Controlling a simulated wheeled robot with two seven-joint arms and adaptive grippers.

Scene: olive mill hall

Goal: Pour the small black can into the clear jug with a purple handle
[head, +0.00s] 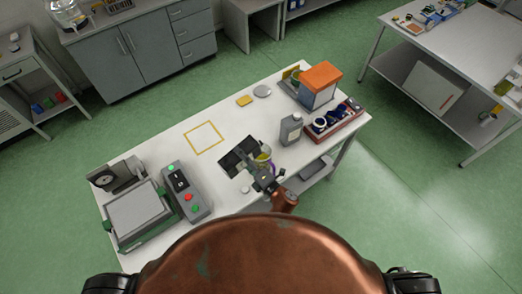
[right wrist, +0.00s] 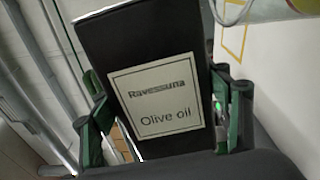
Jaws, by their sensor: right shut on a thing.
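The small black can (right wrist: 140,45) fills the middle of the right wrist view, with a pale label reading "Ravessuna Olive oil". It leans slightly in that picture. My right gripper (head: 262,176) is shut on it, with a green finger on each side. In the head view, the clear jug (head: 265,152) stands beside this gripper, its purple handle partly hidden and something yellowish showing at it. A black patch (head: 229,163) lies left of the jug; I cannot tell can from mat there. Part of a clear rim shows at the top right of the wrist view. My left gripper is out of view.
A grey bottle (head: 291,130), an orange-topped box (head: 320,80) and a red tray (head: 342,126) stand to the right. A control box (head: 186,190) and a grey-topped device (head: 137,214) are at the left. The yellow-outlined square (head: 204,138) is empty.

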